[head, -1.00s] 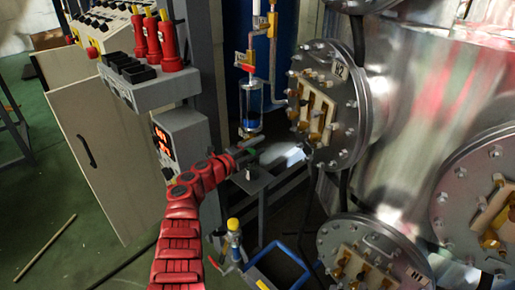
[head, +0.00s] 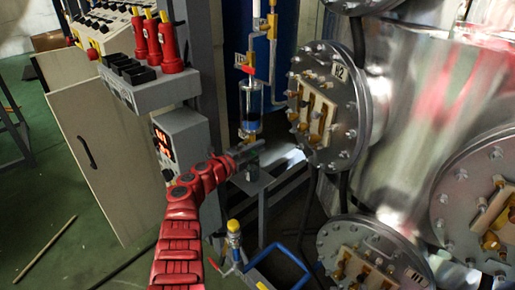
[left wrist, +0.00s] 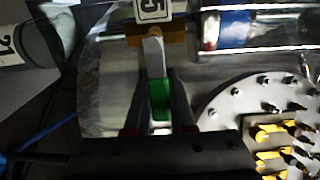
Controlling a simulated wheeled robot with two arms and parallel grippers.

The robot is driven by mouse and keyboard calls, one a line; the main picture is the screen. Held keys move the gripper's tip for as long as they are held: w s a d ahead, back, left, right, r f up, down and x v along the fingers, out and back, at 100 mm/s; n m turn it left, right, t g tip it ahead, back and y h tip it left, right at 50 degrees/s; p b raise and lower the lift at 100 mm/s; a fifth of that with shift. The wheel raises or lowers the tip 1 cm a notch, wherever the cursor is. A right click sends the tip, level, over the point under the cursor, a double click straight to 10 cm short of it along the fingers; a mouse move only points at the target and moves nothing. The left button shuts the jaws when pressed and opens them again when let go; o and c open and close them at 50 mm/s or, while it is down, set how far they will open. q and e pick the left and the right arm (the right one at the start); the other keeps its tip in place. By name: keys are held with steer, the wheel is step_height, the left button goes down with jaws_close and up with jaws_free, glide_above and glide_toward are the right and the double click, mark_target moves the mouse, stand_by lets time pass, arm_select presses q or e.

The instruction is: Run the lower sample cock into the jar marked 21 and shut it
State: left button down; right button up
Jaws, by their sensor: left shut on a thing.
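The sample cock (left wrist: 152,45) has a pale lever with a green grip (left wrist: 159,100), under a white tag that seems to end in 5. My left gripper (left wrist: 160,95) is shut with its fingers either side of the green grip. In the head view the left gripper (head: 251,149) is just below the sight glass with blue liquid (head: 250,103). A clear jar (left wrist: 38,38) with a label that seems to read 21 lies at the upper left of the left wrist view. Whether liquid runs into it cannot be told. My right gripper is not in view.
The large steel vessel with bolted flanges (head: 335,110) stands close on the right. A grey control box (head: 182,140) is at the left. A small grey stand (head: 255,183) is below the gripper, and a blue frame (head: 290,255) is at the front.

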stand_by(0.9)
arm_select(q)
step_height(320, 180, up, 2)
steer(key=n+p, duration=0.4)
steer(key=p, duration=0.1)
steer(key=shift+w+a, duration=0.15)
steer(key=c, duration=0.8)
jaws_free()
steer(key=shift+o, duration=0.2)
steer(key=shift+r, duration=0.15)
